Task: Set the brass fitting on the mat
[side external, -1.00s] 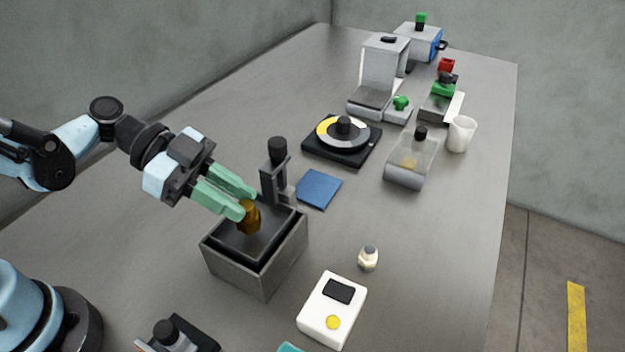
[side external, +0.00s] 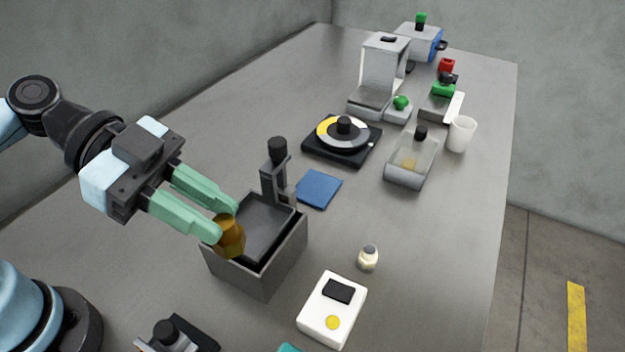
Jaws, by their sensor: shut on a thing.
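The brass fitting (side external: 229,238) is held between the green fingertips of my gripper (side external: 224,222). My gripper is shut on it, above the left rim of the grey open box (side external: 262,285). The fitting covers part of that rim in the picture, and I cannot tell exactly how high it is above it. The blue square mat (side external: 319,188) lies flat and bare on the table, behind and to the right of the box.
A black upright with a knob (side external: 277,165) stands at the box's back edge, between my gripper and the mat. A round dial device (side external: 342,138) sits behind the mat. A white device (side external: 332,309) and small bottle (side external: 368,258) stand right of the box. Table right of the mat is clear.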

